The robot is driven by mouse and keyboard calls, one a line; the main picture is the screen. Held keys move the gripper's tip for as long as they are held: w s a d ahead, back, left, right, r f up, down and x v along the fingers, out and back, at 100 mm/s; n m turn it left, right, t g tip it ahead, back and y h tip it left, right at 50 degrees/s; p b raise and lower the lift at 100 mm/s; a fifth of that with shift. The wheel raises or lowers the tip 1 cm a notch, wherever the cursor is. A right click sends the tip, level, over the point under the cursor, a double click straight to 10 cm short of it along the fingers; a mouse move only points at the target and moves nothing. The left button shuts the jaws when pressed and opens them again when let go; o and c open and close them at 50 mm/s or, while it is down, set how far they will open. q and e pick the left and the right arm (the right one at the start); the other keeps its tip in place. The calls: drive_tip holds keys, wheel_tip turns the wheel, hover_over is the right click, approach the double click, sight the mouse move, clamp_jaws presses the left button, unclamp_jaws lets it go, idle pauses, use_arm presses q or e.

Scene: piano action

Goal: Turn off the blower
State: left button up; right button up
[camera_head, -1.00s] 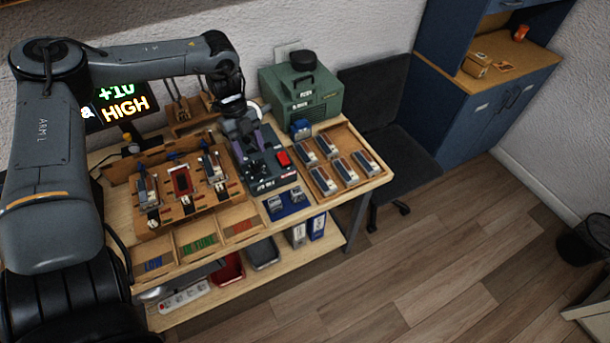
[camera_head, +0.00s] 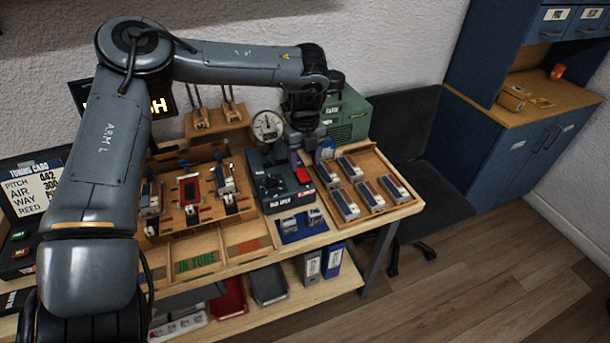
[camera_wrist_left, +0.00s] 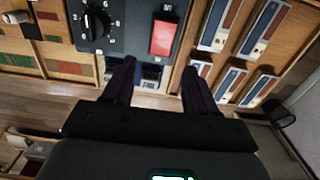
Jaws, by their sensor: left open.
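A dark control box (camera_head: 264,180) stands on the bench with a black knob and a red rocker switch (camera_head: 303,176) at its right side. In the left wrist view the red switch (camera_wrist_left: 162,38) lies just beyond and between my fingertips, with the black knob (camera_wrist_left: 97,24) to its left. My left gripper (camera_head: 306,154) is open and empty, its dark purple fingers pointing down near the switch; I cannot tell if they touch the box. A green machine (camera_head: 350,118) behind it is partly hidden by my arm. My right gripper is not in view.
A wooden tray (camera_head: 392,209) of reed blocks stands close to the right of the box. A wooden fixture (camera_head: 160,228) is to its left, and a round gauge (camera_head: 267,127) is behind. A blue mat (camera_head: 300,235) lies in front. A black chair (camera_head: 440,205) stands at right.

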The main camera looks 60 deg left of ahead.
sight(305, 179)
use_arm(q)
drive_tip(key=shift+f+b, duration=0.45)
drive_tip(key=shift+f, duration=2.15)
drive_tip(key=c, duration=1.1)
drive_tip(key=shift+o, duration=0.2)
drive_tip(key=shift+a+r+h+p, duration=0.2)
drive_tip(key=shift+h+p, duration=0.4)
drive_tip(key=shift+p, duration=0.05)
drive_tip(key=shift+a+g+h+p, duration=0.2)
drive_tip(key=shift+g+h+p, duration=0.15)
drive_tip(key=shift+h, duration=0.55)
drive_tip(key=o, duration=1.1)
drive_tip(key=shift+c, duration=0.2)
drive_tip(key=shift+w, duration=0.1)
